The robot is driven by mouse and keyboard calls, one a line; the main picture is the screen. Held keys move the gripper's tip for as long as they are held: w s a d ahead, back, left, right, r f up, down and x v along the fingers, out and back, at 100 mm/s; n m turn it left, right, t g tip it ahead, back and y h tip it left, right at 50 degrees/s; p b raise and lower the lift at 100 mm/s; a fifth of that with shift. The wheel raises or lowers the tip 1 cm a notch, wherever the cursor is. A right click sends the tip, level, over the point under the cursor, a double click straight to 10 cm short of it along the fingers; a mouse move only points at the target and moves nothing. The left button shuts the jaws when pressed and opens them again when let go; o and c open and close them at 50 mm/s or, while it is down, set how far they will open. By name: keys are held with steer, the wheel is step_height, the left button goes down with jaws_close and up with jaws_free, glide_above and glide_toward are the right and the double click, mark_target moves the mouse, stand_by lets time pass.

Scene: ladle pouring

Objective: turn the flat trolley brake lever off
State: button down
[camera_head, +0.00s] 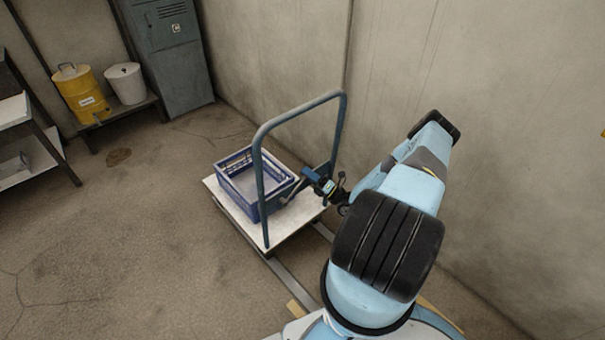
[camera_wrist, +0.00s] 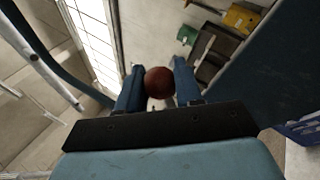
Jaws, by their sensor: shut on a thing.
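The flat trolley (camera_head: 275,237) stands near the wall, with a white deck and a tall blue push handle (camera_head: 259,172). My gripper (camera_head: 312,176) is beside the right upright of that handle. In the wrist view, a round dark red knob (camera_wrist: 159,82) sits between the two fingers of my gripper (camera_wrist: 159,88), which are shut on it. The knob looks like the end of the brake lever.
A blue crate (camera_head: 256,182) sits on the trolley deck. The wall (camera_head: 440,60) is close behind and to the right of my arm. A grey cabinet (camera_head: 170,60), a yellow container (camera_head: 82,93) and a white bucket (camera_head: 126,83) stand at the back left. The floor at left is open.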

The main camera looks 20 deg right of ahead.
steer(key=shift+w+d+f+m+t+h, duration=0.15)
steer(key=shift+d+f+m+t+h, duration=0.35)
steer(key=shift+m, duration=0.4)
steer(key=shift+w+d+f+m+t+h, duration=0.1)
steer(key=shift+d+f+m+t+h, duration=0.2)
steer(key=shift+f+m+t, duration=0.35)
steer(key=shift+m, duration=0.25)
steer(key=c, duration=0.8)
jaws_free()
steer(key=shift+a+f, duration=0.1)
steer(key=shift+s, duration=0.1)
